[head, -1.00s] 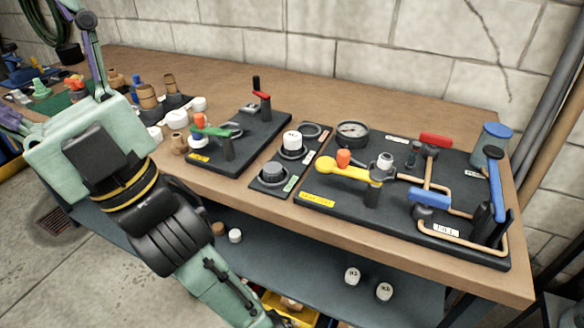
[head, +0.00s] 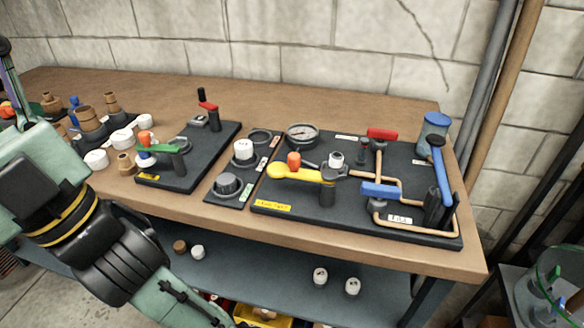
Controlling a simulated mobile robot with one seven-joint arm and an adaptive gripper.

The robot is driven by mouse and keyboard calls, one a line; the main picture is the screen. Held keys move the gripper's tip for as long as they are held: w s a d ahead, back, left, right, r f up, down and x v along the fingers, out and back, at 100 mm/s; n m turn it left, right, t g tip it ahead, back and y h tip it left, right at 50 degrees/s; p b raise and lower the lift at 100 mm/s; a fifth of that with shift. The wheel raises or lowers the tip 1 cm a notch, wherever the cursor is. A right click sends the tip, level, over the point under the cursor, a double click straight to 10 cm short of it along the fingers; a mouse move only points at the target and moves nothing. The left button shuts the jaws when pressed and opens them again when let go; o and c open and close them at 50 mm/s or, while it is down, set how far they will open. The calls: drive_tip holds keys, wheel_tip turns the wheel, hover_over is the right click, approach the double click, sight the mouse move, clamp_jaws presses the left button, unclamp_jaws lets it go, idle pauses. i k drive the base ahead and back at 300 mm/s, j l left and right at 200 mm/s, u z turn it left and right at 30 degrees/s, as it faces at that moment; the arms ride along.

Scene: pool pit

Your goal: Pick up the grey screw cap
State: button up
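A dark grey, ridged screw cap (head: 228,184) sits on the near part of a small black board (head: 214,198) in the middle of the workbench. A white cap (head: 243,150) stands behind it on the same board, and an empty-looking dark ring (head: 260,136) is at the board's far end. My green and black arm fills the lower left of the head view. My gripper is not in view, so its fingers cannot be seen.
Left of the cap is a black board (head: 190,170) with green and red levers. Right is a larger board with a yellow lever (head: 290,175), gauge (head: 302,134), copper pipes and blue handle (head: 437,170). Bare wood lies along the front edge (head: 250,228). White caps stand on the lower shelf (head: 270,275).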

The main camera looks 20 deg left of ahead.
sight(226, 184)
drive_tip(key=l+u, duration=0.4)
drive_tip(key=k+l+u, duration=0.1)
drive_tip(key=l+u, duration=0.15)
drive_tip(key=u, duration=0.15)
drive_tip(key=k+l+u, duration=0.1)
drive_tip(key=l+u, duration=0.3)
drive_tip(key=i+j, duration=0.1)
drive_tip(key=i, duration=0.35)
